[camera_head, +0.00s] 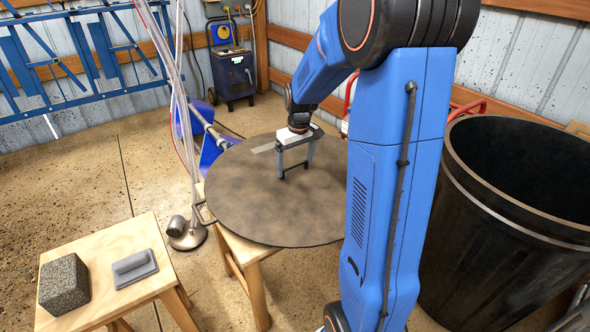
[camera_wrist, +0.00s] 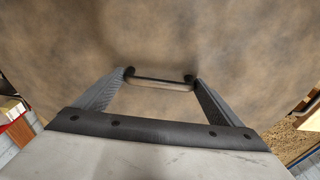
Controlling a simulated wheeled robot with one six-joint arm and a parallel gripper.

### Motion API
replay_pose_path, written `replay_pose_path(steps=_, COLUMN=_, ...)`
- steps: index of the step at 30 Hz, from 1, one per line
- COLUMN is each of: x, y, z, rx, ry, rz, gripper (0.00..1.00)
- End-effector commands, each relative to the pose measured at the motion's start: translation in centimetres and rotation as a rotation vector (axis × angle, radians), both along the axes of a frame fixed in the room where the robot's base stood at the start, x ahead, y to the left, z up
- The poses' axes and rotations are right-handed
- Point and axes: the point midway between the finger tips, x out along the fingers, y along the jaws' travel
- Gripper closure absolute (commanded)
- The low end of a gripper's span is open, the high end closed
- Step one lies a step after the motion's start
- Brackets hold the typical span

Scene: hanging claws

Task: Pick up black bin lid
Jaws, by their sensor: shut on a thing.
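The black bin lid (camera_head: 250,210) is a large, round, dark disc with brownish blotches, at the middle of the head view. It fills most of the wrist view (camera_wrist: 160,35). It lies about level over a wooden stool (camera_head: 247,252); I cannot tell whether they touch. My gripper (camera_head: 294,172) points down at the lid's upper face. In the wrist view, its two fingers (camera_wrist: 160,83) stand at the two ends of the lid's dark bar handle (camera_wrist: 160,80), shut on it. My arm hides the lid's right edge.
A black bin (camera_head: 500,250) stands open at the right. A wooden stool (camera_head: 110,268) at the lower left bears a speckled grey block (camera_head: 64,284) and a grey float-like tool (camera_head: 135,268). A metal stand (camera_head: 187,235) with cables is left of the lid. A welder cart (camera_head: 233,75) stands behind.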

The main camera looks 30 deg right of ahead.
Motion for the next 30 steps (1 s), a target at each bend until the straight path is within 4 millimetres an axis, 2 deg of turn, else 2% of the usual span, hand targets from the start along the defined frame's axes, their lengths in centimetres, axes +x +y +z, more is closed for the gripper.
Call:
replay_pose_path(steps=3, x=0.1, y=0.0, z=1.4, rx=-0.001, ry=-0.003, rz=0.0, gripper=0.33)
replay_pose_path(steps=11, x=-0.1, y=3.4, z=1.2, rx=0.0, ry=-0.002, rz=0.004, gripper=0.33)
replay_pose_path(steps=24, x=-0.3, y=11.5, z=1.2, rx=0.0, ry=-0.001, rz=0.005, gripper=0.33)
replay_pose_path(steps=30, x=-0.5, y=14.6, z=1.1, rx=0.001, ry=-0.001, rz=0.003, gripper=0.33)
